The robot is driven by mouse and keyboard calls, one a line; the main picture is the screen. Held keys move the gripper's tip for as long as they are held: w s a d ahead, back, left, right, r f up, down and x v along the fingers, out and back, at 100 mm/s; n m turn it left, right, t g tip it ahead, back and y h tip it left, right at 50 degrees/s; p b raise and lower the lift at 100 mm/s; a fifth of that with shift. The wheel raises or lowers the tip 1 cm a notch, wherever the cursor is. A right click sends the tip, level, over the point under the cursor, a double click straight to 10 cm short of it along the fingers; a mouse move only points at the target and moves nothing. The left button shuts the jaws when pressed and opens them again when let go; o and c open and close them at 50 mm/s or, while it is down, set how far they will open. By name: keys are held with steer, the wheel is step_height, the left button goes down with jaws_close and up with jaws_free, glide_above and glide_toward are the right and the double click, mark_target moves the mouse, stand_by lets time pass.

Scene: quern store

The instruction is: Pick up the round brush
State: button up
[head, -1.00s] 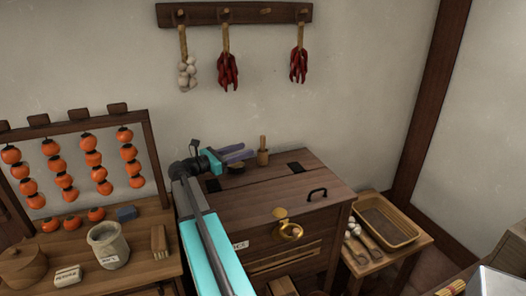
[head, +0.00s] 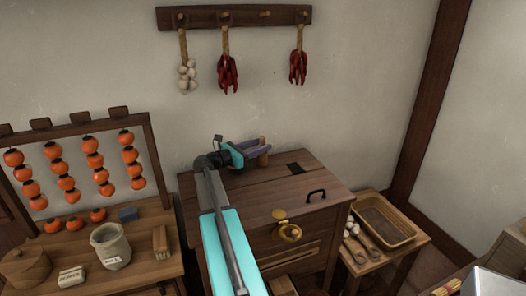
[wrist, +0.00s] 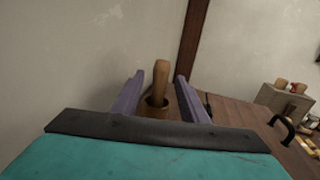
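My gripper (head: 258,150) is open above the top of the wooden chest (head: 299,186), its two purple fingers pointing right. A small wooden piece with an upright handle (wrist: 161,78) and a round, cup-like base shows between and beyond the fingers in the wrist view. The fingers do not visibly touch it. In the head view its handle (head: 262,141) shows just behind the fingers, which partly hide it. I cannot tell for sure whether this is the round brush. A low dark round thing on the chest, seen earlier, is now hidden by my gripper.
The wall is close behind the chest. On the left table (head: 143,265) are a jar (head: 110,246), a flat-sided brush (head: 160,241) and a rack of persimmons (head: 92,160). A stool at the right holds a tray (head: 383,222) and spoons.

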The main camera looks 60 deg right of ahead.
steer(key=shift+d, duration=0.1)
steer(key=p+x, duration=0.2)
steer(key=x, duration=0.2)
steer(key=shift+r, duration=0.15)
steer(key=shift+s+d, duration=0.2)
steer(key=shift+d, duration=0.25)
stand_by(0.3)
jaws_close()
step_height(320, 180, up, 10)
steer(key=b, duration=0.2)
stand_by(0.8)
stand_by(0.5)
